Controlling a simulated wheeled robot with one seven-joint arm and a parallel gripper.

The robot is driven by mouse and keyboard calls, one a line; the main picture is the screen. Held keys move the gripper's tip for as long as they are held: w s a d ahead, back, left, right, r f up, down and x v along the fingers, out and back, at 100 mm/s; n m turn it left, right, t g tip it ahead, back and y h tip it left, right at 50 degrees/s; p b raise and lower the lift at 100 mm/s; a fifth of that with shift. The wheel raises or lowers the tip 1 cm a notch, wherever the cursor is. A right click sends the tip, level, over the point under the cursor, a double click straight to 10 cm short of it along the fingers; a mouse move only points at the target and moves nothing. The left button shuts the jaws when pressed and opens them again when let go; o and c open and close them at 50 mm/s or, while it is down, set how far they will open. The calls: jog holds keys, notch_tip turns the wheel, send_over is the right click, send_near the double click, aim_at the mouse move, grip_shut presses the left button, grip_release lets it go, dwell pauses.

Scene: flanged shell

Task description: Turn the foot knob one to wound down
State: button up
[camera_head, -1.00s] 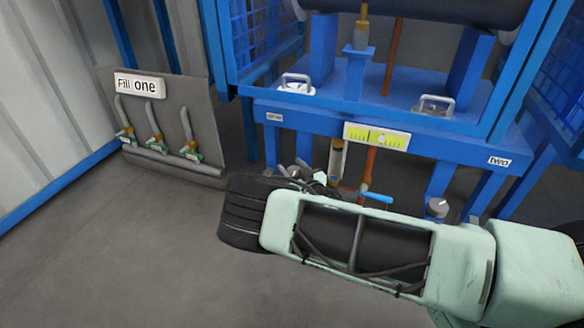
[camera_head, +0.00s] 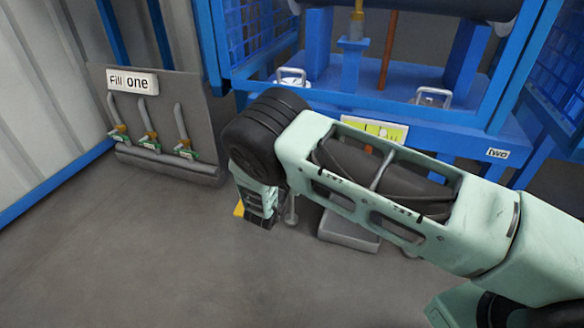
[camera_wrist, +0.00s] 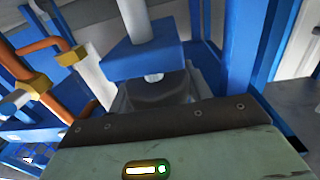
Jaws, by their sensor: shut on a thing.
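In the head view my gripper (camera_head: 262,220) points down, low near the floor, at the left front of the blue frame (camera_head: 445,132). In the wrist view a greyish round knob (camera_wrist: 165,92), which I take for foot knob one, sits under a blue block (camera_wrist: 143,60) with a pale post above it. My gripper's housing (camera_wrist: 180,150) covers the lower part of that view, right up against the knob. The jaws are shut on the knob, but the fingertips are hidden. In the head view my wrist and arm hide the knob and its leg.
A grey panel with the "Fill one" sign (camera_head: 132,82) and several valves stands at the left. A grey plate (camera_head: 348,232) lies on the floor below the frame. Copper pipe (camera_wrist: 38,85) runs at the left in the wrist view. Floor at the front left is clear.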

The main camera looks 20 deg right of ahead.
jog(key=m+g+h+b, duration=0.1)
jog(key=m+g, duration=0.1)
jog(key=m+g+h+b, duration=0.1)
jog(key=g+h, duration=0.1)
jog(key=m+g+h+b, duration=0.1)
jog(key=m+g+h, duration=0.1)
jog(key=shift+s+d+f+m+g+b, duration=0.25)
jog(key=shift+s+d+m+g+b, duration=0.05)
jog(key=shift+b, duration=0.05)
jog(key=shift+s+r+m+g+h+b, duration=0.15)
jog(key=shift+m+g+h+b, duration=0.45)
jog(key=shift+m+g+b, duration=1)
jog(key=shift+s+g+p, duration=0.1)
jog(key=shift+g+p, duration=0.25)
jog(key=shift+g, duration=0.35)
jog(key=shift+r, duration=0.1)
jog(key=o, duration=1)
